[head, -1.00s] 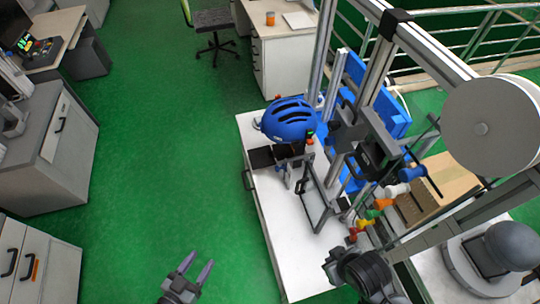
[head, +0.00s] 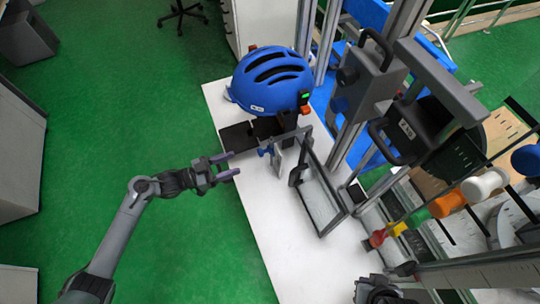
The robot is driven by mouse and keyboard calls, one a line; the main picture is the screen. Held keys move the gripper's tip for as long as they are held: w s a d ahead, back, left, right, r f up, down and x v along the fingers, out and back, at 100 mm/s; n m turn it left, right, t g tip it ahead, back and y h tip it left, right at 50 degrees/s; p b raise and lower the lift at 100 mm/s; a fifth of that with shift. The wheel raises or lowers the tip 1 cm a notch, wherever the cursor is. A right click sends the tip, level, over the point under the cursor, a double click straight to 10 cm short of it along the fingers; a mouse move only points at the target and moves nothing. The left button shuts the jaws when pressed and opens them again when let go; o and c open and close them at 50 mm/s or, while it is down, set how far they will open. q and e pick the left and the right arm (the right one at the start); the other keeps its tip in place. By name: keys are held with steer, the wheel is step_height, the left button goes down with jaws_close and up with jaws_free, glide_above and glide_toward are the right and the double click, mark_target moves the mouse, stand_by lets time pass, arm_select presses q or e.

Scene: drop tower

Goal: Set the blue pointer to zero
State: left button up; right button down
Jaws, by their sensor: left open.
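A small blue part (head: 265,152), which may be the blue pointer, sits at the left side of the drop tower's metal frame, beside a small light plate. Its scale and reading are too small to make out. My left gripper (head: 236,163) is open and empty, its fingers pointing right. In the picture it lies just left of the blue part, with a gap between, at the left edge of the white table (head: 262,228). A dark part of what looks like my right arm shows at the bottom edge; its fingers cannot be made out.
A blue helmet (head: 270,80) stands behind dark plates (head: 238,137) on the table. An upright clear-paned frame (head: 322,200) stands right of the blue part. The tower's grey carriage (head: 370,80) is above. Coloured knobs (head: 448,203) line the right. Green floor is free on the left.

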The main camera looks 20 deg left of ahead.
mark_target(261, 152)
arm_select(q)
steer(key=x, duration=0.3)
steer(key=b+x, duration=0.1)
steer(key=x, duration=0.3)
steer(key=b+x, duration=0.1)
steer(key=x, duration=0.3)
steer(key=shift+w+a+f, duration=0.1)
steer(key=shift+w+f, duration=0.1)
steer(key=shift+w, duration=0.25)
arm_select(e)
step_height(261, 152, down, 3)
steer(key=shift+f, duration=0.2)
steer(key=shift+d, duration=0.1)
arm_select(q)
jaws_close()
arm_select(e)
steer(key=shift+d, duration=0.1)
arm_select(q)
steer(key=shift+r, duration=0.1)
arm_select(e)
steer(key=shift+r, duration=0.1)
